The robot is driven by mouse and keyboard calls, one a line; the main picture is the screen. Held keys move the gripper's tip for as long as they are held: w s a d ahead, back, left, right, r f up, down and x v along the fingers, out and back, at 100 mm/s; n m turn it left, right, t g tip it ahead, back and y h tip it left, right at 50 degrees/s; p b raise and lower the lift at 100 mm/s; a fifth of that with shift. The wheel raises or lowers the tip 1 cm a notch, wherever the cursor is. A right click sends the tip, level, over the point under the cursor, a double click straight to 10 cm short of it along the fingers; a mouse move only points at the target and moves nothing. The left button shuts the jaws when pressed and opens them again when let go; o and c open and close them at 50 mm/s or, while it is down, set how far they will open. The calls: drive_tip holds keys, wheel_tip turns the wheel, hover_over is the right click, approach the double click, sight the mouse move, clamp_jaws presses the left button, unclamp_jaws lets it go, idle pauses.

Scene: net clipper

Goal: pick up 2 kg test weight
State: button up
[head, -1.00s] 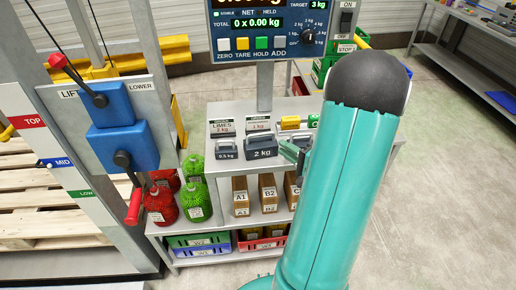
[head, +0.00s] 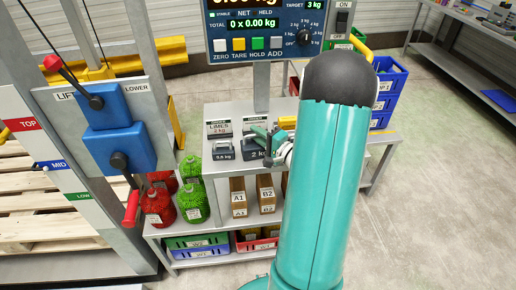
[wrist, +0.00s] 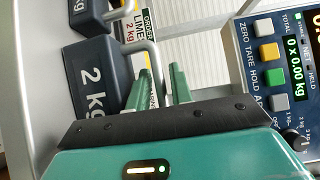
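The 2 kg test weight (head: 254,154) is a dark block with a grey handle, standing on the grey shelf top in the head view. In the wrist view the 2 kg weight (wrist: 98,82) fills the left side, with its "2 kg" label sideways. My gripper (head: 266,138) is at the weight's handle, partly covering it in the head view. In the wrist view my gripper (wrist: 163,75) has its two green fingers apart, and the handle's bar appears between them. Whether a finger touches the bar cannot be told.
A smaller 0.5 kg weight (head: 223,151) stands just left of the 2 kg one. The scale display (head: 265,30) hangs above on a post. The lift lever panel (head: 115,130) is at left.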

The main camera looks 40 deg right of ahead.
clamp_jaws()
idle(1.2)
drive_tip(key=shift+r, duration=0.15)
